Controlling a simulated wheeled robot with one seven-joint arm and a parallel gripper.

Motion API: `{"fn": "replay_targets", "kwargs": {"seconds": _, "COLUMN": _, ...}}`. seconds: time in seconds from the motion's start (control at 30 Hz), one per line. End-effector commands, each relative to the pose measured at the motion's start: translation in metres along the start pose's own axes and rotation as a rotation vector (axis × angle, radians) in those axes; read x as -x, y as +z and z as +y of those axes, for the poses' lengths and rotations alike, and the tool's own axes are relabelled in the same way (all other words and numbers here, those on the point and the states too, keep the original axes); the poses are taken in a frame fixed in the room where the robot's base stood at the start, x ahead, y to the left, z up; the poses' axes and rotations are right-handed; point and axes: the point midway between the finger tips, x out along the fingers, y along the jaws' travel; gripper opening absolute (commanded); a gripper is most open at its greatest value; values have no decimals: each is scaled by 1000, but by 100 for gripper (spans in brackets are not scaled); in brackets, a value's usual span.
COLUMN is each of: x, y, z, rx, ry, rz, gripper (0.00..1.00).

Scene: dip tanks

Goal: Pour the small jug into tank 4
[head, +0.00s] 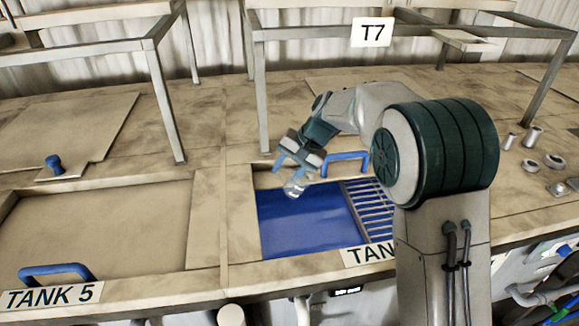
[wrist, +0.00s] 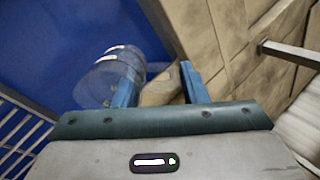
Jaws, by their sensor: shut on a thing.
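My gripper (head: 290,164) is shut on the small jug (head: 295,187), a clear vessel with white marks. It holds the jug above the blue liquid of an open tank (head: 305,222), near the tank's back left corner. In the wrist view the jug (wrist: 108,76) is beside the left finger, and its handle side is between my gripper's fingers (wrist: 160,84). The jug looks tilted in the head view, but its contents and any stream cannot be made out. The tank's label (head: 366,255) reads "TAN"; my arm hides its number.
A slatted rack (head: 372,208) covers the tank's right part, and a blue handle (head: 345,162) is behind it. Tank 5 (head: 95,235) at left is covered by a lid with a blue handle. A metal frame with a T7 sign (head: 371,32) stands behind. Small metal parts (head: 532,137) lie at right.

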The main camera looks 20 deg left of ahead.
Motion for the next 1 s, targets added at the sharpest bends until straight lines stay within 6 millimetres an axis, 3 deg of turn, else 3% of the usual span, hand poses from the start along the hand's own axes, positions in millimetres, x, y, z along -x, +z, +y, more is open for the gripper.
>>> {"fn": "replay_targets", "kwargs": {"seconds": 0.5, "x": 2, "y": 0, "z": -2, "rx": -28, "ry": 440, "rz": -22, "gripper": 7}}
{"fn": "replay_targets", "kwargs": {"seconds": 1.0, "x": 3, "y": 0, "z": -1, "rx": -35, "ry": 493, "rz": -24, "gripper": 7}}
